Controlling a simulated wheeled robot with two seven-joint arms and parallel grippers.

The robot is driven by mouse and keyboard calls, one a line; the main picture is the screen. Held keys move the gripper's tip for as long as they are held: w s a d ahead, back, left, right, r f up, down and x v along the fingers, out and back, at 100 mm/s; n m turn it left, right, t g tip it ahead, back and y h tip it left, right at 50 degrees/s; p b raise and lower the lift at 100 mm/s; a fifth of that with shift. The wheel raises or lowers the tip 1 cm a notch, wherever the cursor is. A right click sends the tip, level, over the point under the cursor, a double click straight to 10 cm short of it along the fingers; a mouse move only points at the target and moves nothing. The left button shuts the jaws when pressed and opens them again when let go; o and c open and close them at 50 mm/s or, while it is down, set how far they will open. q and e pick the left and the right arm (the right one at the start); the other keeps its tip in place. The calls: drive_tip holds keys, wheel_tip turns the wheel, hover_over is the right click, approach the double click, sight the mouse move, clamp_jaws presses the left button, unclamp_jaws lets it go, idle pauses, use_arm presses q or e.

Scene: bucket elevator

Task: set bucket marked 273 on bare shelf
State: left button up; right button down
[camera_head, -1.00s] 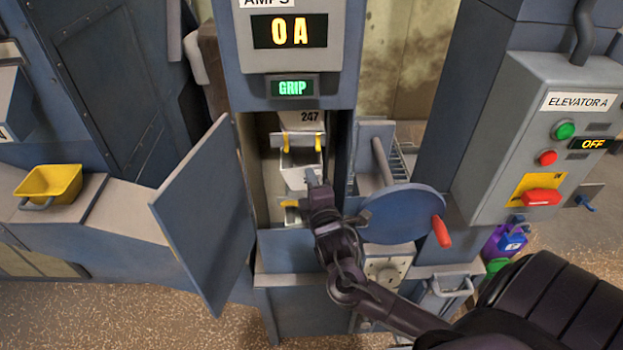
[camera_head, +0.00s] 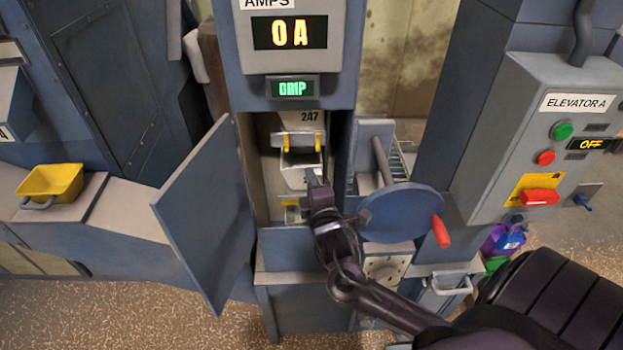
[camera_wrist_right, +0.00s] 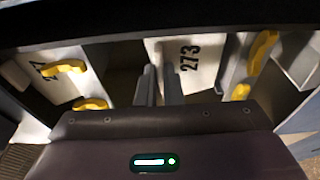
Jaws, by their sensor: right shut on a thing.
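The bucket marked 273 (camera_wrist_right: 190,60) is pale, and its number stands sideways in the right wrist view. My right gripper (camera_wrist_right: 160,84) has its two fingers close together against this bucket, shut on it; the exact contact is hard to see. In the head view the right gripper (camera_head: 314,180) reaches into the open cabinet, at a pale bucket (camera_head: 300,160) between yellow clips. A bucket marked 247 (camera_head: 302,117) sits above it. The bare shelf cannot be made out with certainty. My left gripper is not in view.
The cabinet's blue door (camera_head: 205,215) hangs open at the left. A blue handwheel (camera_head: 400,213) with a red handle stands close right of my arm. A yellow bucket (camera_head: 50,182) rests on the left ledge. The elevator panel (camera_head: 545,130) reads OFF.

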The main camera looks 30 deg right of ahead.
drive_tip(key=shift+f+b, duration=0.3)
drive_tip(key=shift+f, duration=0.4)
drive_tip(key=c, duration=1.5)
unclamp_jaws()
